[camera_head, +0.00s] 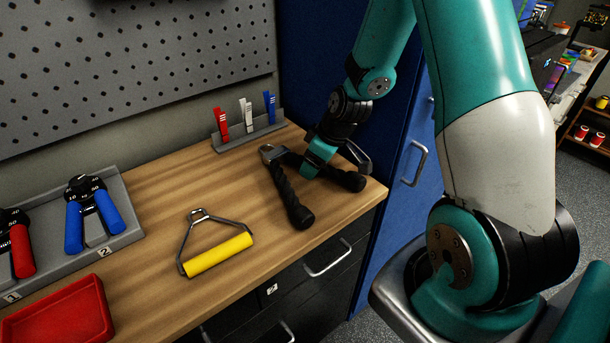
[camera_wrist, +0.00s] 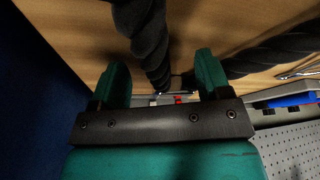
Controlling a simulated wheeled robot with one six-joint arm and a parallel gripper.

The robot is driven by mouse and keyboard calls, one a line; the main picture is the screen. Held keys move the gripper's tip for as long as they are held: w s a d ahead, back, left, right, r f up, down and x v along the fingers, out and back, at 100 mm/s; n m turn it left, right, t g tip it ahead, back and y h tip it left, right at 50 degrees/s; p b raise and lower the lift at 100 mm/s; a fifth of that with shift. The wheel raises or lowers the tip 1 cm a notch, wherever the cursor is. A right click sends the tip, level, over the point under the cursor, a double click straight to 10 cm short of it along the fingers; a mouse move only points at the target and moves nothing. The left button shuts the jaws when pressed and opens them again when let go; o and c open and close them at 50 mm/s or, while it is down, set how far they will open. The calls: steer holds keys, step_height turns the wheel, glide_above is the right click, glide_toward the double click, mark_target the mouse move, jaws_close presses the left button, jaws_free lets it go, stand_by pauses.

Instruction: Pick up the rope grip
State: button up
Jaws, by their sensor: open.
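The rope grip, a black V-shaped twisted rope with a metal fitting at its apex, lies on the wooden bench top near its right end. One strand (camera_head: 290,196) points toward the front edge and the other reaches right, partly hidden by my gripper (camera_head: 322,160). In the wrist view my gripper (camera_wrist: 162,72) is open, its two teal fingers on either side of one black strand (camera_wrist: 148,40). The other strand (camera_wrist: 275,52) lies outside the fingers, to the right. I cannot tell whether the fingers touch the rope.
A yellow-handled grip (camera_head: 218,254) lies left of the rope. A rack (camera_head: 250,134) with red, white and blue clips stands behind. Hand grippers sit in a grey tray (camera_head: 122,236); a red tray (camera_head: 60,318) is front left. A blue cabinet (camera_head: 395,150) borders the bench's right side.

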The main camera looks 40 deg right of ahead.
steer(key=shift+w+f, duration=0.1)
steer(key=shift+f, duration=0.2)
steer(key=c, duration=1.2)
steer(key=shift+r, duration=0.1)
jaws_close()
